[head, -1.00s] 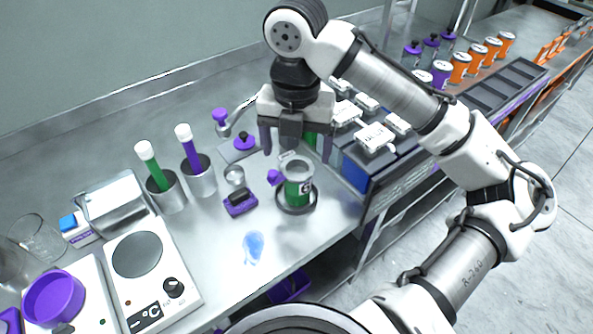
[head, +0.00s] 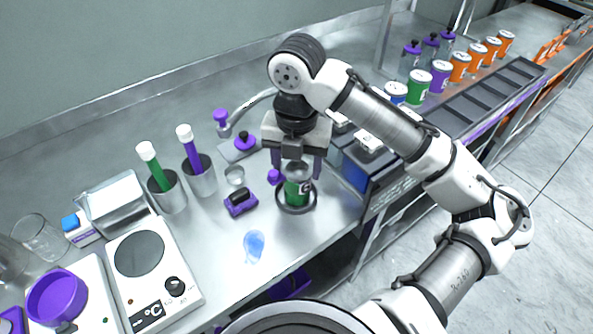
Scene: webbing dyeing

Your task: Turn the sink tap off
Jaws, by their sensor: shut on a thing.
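A curved metal pipe with a purple head (head: 221,116) rises at the back of the counter, left of my gripper, and looks like the sink tap. I cannot tell whether it is on; no water shows. A purple knob (head: 245,141) sits on a grey plate in front of it. My gripper (head: 296,172) points down, its purple fingers on either side of the upper part of a green can (head: 297,189) with a white label. It is shut on this can, which is upright within a dark ring on the counter. The fingers partly hide the can's rim.
A small purple knob (head: 274,177) and a purple block (head: 240,203) are just left of the can. Metal cups (head: 199,178) with tubes and a hot plate (head: 152,275) stand further left. A blue puddle (head: 253,246) lies in front.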

